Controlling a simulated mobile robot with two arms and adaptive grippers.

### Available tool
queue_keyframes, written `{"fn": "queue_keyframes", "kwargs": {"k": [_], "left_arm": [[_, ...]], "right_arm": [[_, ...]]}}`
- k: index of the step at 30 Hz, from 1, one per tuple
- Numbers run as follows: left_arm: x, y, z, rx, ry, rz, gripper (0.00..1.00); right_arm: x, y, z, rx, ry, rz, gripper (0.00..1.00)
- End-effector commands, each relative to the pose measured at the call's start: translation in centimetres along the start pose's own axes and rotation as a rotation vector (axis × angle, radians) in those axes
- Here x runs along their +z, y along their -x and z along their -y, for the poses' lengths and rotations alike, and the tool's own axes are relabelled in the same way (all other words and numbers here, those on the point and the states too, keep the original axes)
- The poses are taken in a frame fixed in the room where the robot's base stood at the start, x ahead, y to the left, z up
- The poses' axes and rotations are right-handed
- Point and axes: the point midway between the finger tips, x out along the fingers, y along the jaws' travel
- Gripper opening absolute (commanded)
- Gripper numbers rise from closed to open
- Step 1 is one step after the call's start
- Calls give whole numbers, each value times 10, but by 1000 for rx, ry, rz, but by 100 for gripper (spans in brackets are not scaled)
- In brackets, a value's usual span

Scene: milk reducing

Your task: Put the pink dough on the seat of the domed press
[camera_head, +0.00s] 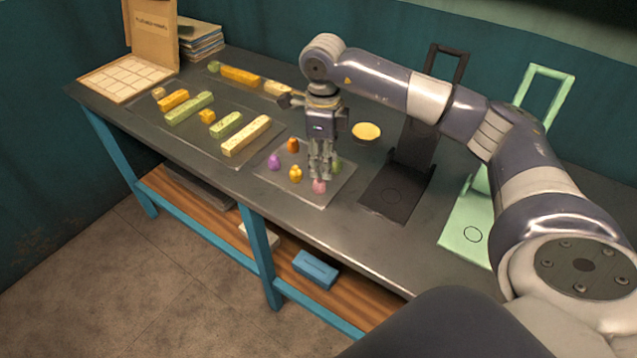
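The pink dough (319,187) is a small lump near the front corner of a grey mat that holds several coloured lumps. My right gripper (320,174) points down right at the pink dough, its fingertips at the lump's top. Whether the fingers are closed on it is too small to tell. Two presses stand to the right: a black press (410,160) and a mint green press (468,215), each with a circle marked on its flat base. I cannot tell which one is domed. Both bases look empty. My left gripper is not in view.
Purple (274,162), yellow (295,174) and orange-brown (293,145) lumps lie near the gripper; a green lump (337,166) is close beside it. A yellow disc (367,131) lies behind. A tray of coloured bars (190,135) is at left. My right arm passes above the presses.

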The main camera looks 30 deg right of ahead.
Motion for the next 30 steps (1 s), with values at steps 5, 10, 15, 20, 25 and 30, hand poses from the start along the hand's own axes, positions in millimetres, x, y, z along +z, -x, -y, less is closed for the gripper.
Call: {"fn": "queue_keyframes", "kwargs": {"k": [5, 10, 15, 20, 25, 30], "left_arm": [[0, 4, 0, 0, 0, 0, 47], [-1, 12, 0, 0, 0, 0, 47], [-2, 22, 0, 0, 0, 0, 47], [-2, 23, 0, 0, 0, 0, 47], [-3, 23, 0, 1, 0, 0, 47], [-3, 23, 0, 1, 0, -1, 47]], "right_arm": [[0, -20, 0, 2, 0, 1, 38], [3, -33, -3, 3, 1, 0, 38], [6, -60, -5, 4, 0, 1, 38], [7, -73, -4, 1, 0, 3, 38], [7, -75, -4, 1, 1, 4, 38], [7, -74, -4, 1, 1, 4, 11]]}}
